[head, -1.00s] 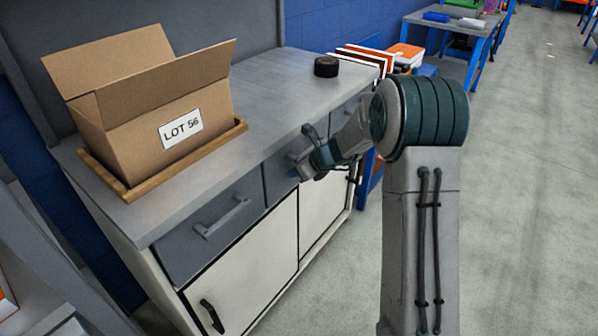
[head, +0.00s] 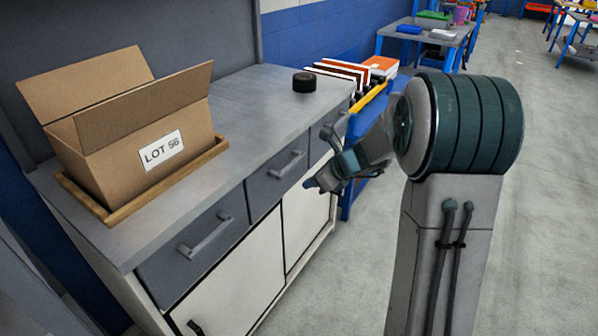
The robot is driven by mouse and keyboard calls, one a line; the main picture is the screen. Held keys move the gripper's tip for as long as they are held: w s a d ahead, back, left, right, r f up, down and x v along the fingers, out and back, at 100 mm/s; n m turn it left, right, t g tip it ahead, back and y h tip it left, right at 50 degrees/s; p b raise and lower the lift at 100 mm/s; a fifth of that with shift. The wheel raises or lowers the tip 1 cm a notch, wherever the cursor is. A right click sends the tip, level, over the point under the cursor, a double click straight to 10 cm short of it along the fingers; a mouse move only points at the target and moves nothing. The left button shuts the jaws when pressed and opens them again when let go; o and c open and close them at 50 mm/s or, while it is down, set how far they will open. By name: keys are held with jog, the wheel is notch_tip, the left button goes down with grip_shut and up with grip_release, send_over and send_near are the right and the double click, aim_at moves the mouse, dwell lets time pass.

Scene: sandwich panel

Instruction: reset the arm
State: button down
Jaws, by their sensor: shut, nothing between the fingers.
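My gripper (head: 318,184) is at the end of my folded arm, in front of the grey cabinet (head: 262,120) and beside its white lower door. It points left and down, is empty, and its fingers are small in view and look closed. My arm rises on the right of the head view and partly hides the cabinet's right end.
An open cardboard box (head: 130,130) labelled LOT 56 stands in a wooden tray (head: 218,148) on the cabinet top. A black tape roll (head: 304,82) lies farther back. A blue rack (head: 362,120) stands beyond the cabinet.

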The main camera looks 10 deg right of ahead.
jog(key=s+d+r+n+g+h+p, duration=0.1)
jog(key=s+r+n+h+p, duration=0.1)
jog(key=s+r+n+p, duration=0.2)
jog(key=s+d+r+n+g+h+p, duration=0.1)
jog(key=s+r+n+p, duration=0.3)
jog(key=s+r+n, duration=0.4)
jog(key=s+d+r+n+g+h+p, duration=0.1)
jog(key=s+r+n+h+p, duration=0.2)
jog(key=s+n, duration=1.1)
jog(key=s+r+p, duration=0.1)
jog(key=s+r, duration=0.2)
jog(key=shift+s+r+h, duration=0.15)
jog(key=shift+s+h, duration=0.1)
jog(key=shift+h, duration=0.15)
